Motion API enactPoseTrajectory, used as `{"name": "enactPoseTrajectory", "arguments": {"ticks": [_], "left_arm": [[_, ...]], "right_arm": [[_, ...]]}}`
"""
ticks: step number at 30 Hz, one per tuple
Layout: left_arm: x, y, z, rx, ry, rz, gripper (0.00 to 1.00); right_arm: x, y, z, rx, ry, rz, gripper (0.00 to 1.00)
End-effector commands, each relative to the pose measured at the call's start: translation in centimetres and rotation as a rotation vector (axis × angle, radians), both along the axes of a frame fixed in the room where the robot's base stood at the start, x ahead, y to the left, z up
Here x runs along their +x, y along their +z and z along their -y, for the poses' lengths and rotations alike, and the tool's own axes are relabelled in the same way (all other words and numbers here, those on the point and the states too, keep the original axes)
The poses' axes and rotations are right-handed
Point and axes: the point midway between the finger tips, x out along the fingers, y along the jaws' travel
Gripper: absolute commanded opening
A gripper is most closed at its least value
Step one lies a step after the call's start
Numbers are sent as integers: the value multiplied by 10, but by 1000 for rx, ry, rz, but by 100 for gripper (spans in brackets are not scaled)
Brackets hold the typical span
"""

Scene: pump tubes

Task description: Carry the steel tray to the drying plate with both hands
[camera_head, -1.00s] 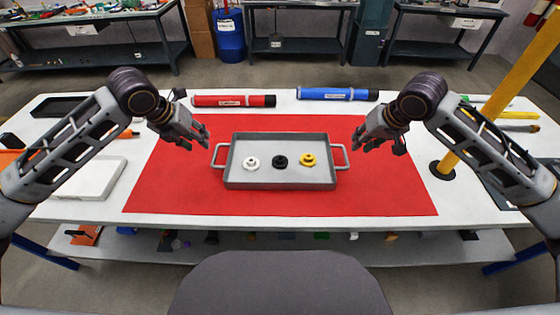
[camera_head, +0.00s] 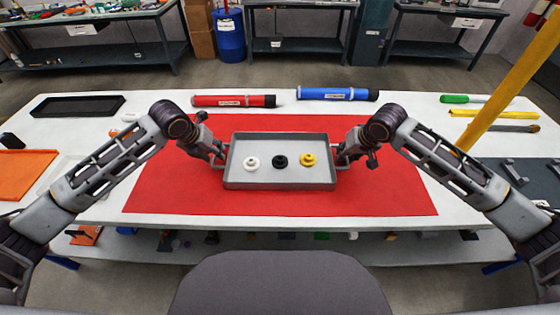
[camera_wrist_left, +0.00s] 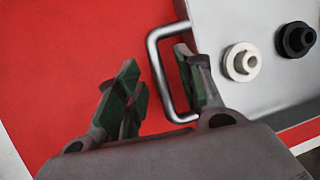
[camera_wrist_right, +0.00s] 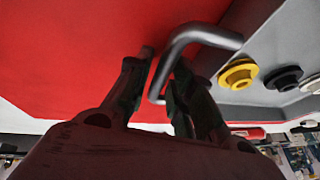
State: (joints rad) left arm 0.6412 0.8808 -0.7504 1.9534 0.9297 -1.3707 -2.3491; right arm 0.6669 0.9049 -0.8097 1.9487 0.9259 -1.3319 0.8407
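The steel tray (camera_head: 280,185) lies flat on the red mat (camera_head: 280,203). A white ring part (camera_head: 251,162), a black one (camera_head: 280,161) and a yellow one (camera_head: 308,160) stand in it. My left gripper (camera_head: 219,156) is at the tray's left handle. In the left wrist view, its fingers (camera_wrist_left: 160,90) are apart, one on each side of the handle bar (camera_wrist_left: 156,65). My right gripper (camera_head: 341,156) is at the right handle. In the right wrist view, its fingers (camera_wrist_right: 158,85) are open around that handle (camera_wrist_right: 175,50). I cannot tell which thing is the drying plate.
A red tube (camera_head: 234,101) and a blue tube (camera_head: 338,94) lie behind the mat. A dark shallow tray (camera_head: 78,105) and an orange plate (camera_head: 24,173) are at the left. A yellow post (camera_head: 510,85) rises at the right. The mat before the tray is clear.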

Motion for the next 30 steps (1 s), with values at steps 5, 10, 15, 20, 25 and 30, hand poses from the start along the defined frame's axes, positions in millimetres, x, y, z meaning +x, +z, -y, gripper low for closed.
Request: {"name": "enactPoseTrajectory", "arguments": {"ticks": [5,10,15,20,25,30], "left_arm": [[2,-6,2,0,-1,0,37],[3,-7,2,1,-2,0,37],[3,-7,2,0,-1,0,32],[3,-7,2,0,-1,0,12],[3,-7,1,0,-1,0,0],[3,-7,1,1,-1,0,0]], "right_arm": [[3,-6,-2,0,1,1,23],[3,-7,-2,0,1,1,23],[3,-7,-2,0,0,1,18],[3,-7,-1,0,0,1,0],[3,-6,-1,0,0,1,0],[3,-6,-1,0,0,1,0]]}}
